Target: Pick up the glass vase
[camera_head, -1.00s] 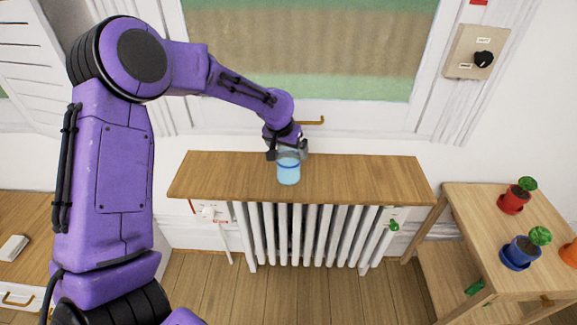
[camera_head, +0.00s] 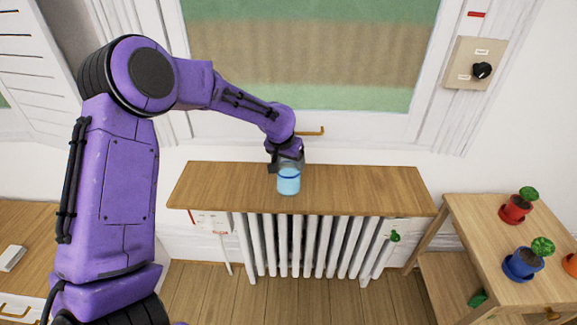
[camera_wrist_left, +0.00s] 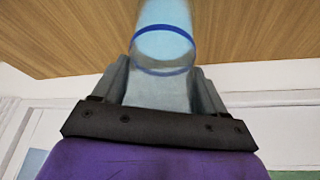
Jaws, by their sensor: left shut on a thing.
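The glass vase (camera_head: 288,184) is a light blue, see-through cylinder with a dark blue band near its rim. It is upright at the middle of the wooden shelf (camera_head: 370,190) above the radiator. My left gripper (camera_head: 286,160) reaches it from behind and above and is shut on its upper part. In the left wrist view the vase (camera_wrist_left: 163,42) lies between the two grey fingers, with the wooden surface behind it. I cannot tell whether the vase's base touches the shelf. My right gripper is not in view.
A white radiator (camera_head: 310,245) stands under the shelf. A window (camera_head: 300,60) is behind it. At the right, a wooden plant stand (camera_head: 480,240) holds a red pot (camera_head: 515,211) and a blue pot (camera_head: 522,264) with plants. The shelf is clear on both sides of the vase.

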